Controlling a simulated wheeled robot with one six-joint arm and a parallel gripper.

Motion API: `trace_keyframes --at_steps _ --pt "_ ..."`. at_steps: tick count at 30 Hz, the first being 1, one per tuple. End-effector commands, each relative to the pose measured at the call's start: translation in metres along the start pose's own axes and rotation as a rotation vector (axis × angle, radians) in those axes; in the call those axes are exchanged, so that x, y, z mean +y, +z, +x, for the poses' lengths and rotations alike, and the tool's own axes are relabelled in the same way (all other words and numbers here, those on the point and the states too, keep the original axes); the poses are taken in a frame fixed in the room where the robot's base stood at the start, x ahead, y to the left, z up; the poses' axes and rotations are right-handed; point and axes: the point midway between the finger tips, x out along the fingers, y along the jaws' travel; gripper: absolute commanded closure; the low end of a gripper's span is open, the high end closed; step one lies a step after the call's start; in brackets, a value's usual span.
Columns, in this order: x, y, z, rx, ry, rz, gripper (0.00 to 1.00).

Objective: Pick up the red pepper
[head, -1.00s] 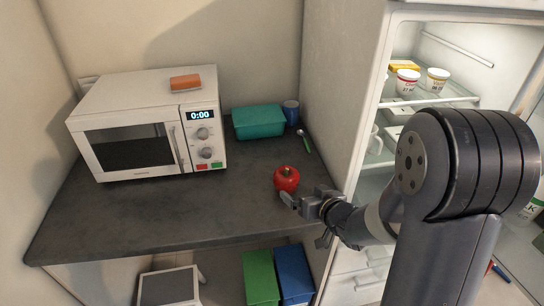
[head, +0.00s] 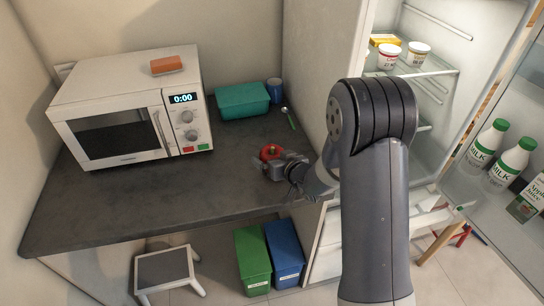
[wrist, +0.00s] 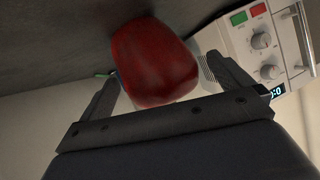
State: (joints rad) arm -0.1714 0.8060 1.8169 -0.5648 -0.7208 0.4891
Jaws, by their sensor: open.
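The red pepper (head: 269,152) stands on the dark countertop (head: 190,175), right of the microwave. In the head view my gripper (head: 276,162) is at the pepper and hides much of it. In the wrist view the red pepper (wrist: 154,62) fills the upper middle, just beyond and between the two fingers. My gripper (wrist: 165,88) is open, one finger to each side of the pepper. I cannot tell whether either finger touches it.
A white microwave (head: 125,120) with an orange sponge (head: 166,65) on top stands left. A teal container (head: 242,101), a blue cup (head: 274,91) and a green-handled spoon (head: 290,119) are behind. An open fridge (head: 440,95) is right. The counter's front left is clear.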

Motion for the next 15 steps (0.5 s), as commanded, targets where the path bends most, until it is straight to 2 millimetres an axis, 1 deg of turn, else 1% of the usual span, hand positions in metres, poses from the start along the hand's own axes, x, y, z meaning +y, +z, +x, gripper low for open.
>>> trace_keyframes --at_steps 1,4,12,15 --pt "-0.0004 -0.0003 0.0051 -0.002 0.0 0.0 0.01" --pt "0.0 -0.0001 0.0112 -0.001 0.001 0.001 0.01" --pt "0.0003 0.0006 0.0133 0.0 0.001 0.001 0.01" --pt "0.0002 0.0005 0.0132 0.0 0.001 0.001 0.09"
